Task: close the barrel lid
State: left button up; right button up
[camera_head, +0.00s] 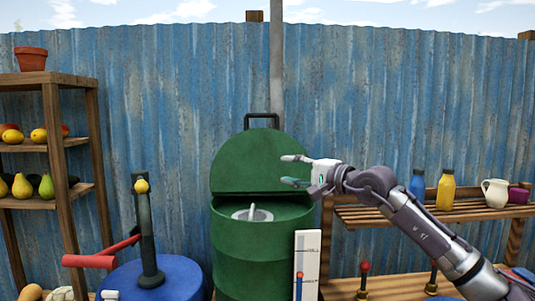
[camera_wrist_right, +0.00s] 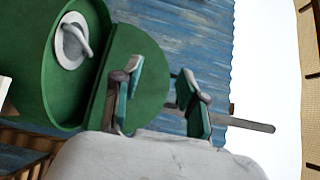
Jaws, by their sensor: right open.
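A green barrel (camera_head: 262,250) stands in the middle of the head view. Its round green lid (camera_head: 245,160) is raised and leans upright at the back, with a dark handle (camera_head: 261,121) at its top. The barrel top is open, and a pale round piece with a grey stem (camera_head: 253,214) shows inside. My right gripper (camera_head: 290,170) is open and empty, in front of the right part of the lid. In the right wrist view its fingers (camera_wrist_right: 158,95) are apart, with the lid (camera_wrist_right: 138,75) beside and behind one finger. Contact cannot be told. My left gripper is out of view.
A blue drum (camera_head: 185,280) with a dark post and a red lever (camera_head: 100,258) stands left of the barrel. A white gauge board (camera_head: 306,265) is at its right front. Wooden shelves with fruit (camera_head: 50,190) stand left; a bench with bottles (camera_head: 446,190) and a jug (camera_head: 495,193) stands right.

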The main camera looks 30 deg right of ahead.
jog(key=p+x, duration=0.3)
jog(key=x, duration=0.5)
jog(key=shift+w+a, duration=0.15)
jog(key=shift+a, duration=0.05)
grip_shut()
grip_release()
